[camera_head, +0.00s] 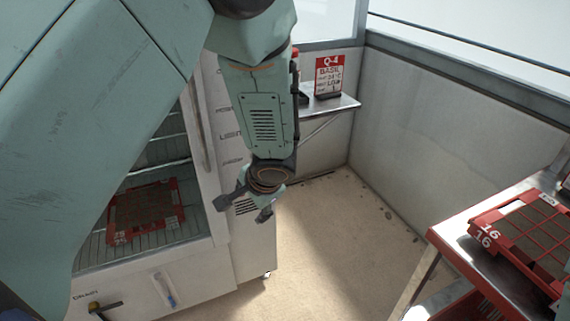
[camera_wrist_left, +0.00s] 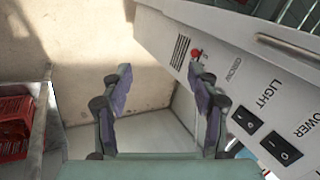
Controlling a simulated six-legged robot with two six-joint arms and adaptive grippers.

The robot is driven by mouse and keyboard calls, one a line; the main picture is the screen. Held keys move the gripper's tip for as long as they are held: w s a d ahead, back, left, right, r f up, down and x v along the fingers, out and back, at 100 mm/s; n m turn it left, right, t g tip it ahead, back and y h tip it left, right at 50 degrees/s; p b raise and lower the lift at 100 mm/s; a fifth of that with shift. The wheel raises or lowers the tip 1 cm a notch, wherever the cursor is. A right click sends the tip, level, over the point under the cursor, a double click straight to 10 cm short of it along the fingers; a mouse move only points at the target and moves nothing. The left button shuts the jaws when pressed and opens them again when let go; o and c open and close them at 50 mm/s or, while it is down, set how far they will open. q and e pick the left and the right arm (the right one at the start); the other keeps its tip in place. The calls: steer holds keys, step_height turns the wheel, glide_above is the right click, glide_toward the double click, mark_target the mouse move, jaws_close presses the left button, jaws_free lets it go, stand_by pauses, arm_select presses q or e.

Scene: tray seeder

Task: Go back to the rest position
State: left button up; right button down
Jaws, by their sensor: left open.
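My left gripper (camera_head: 250,202) hangs over the floor in the head view, in front of the right side of a white cabinet. In the left wrist view, its two fingers (camera_wrist_left: 158,90) are spread apart with nothing between them. The teal left arm crosses the upper left of the head view and hides part of the cabinet. My right gripper does not show in either view.
The cabinet (camera_head: 226,130) holds a red tray (camera_head: 176,212) on a wire shelf. A metal table with a red tray (camera_head: 478,222) marked 16 stands at the right. A small shelf (camera_head: 340,103) carries a red-and-white sign (camera_head: 329,74). Floor (camera_head: 330,235) between is clear.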

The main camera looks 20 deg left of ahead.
arm_select(q)
steer(key=s+d+f+n+h, duration=0.1)
steer(key=s+d+f+h, duration=0.55)
steer(key=s+f, duration=0.25)
steer(key=s+a+f+n, duration=0.1)
steer(key=s+f+n, duration=0.1)
steer(key=s, duration=0.4)
steer(key=s+a+f+n+g+y, duration=0.1)
steer(key=s+f, duration=0.2)
steer(key=s, duration=0.3)
steer(key=shift+s+a+f+n, duration=0.35)
steer(key=shift+s+n, duration=0.05)
steer(key=s+f, duration=0.1)
steer(key=s, duration=0.2)
steer(key=s+a+f+n+g, duration=0.1)
steer(key=s, duration=0.3)
steer(key=s+f+g+y, duration=0.1)
steer(key=s, duration=0.2)
steer(key=shift+s+a, duration=0.2)
steer(key=shift+a, duration=0.05)
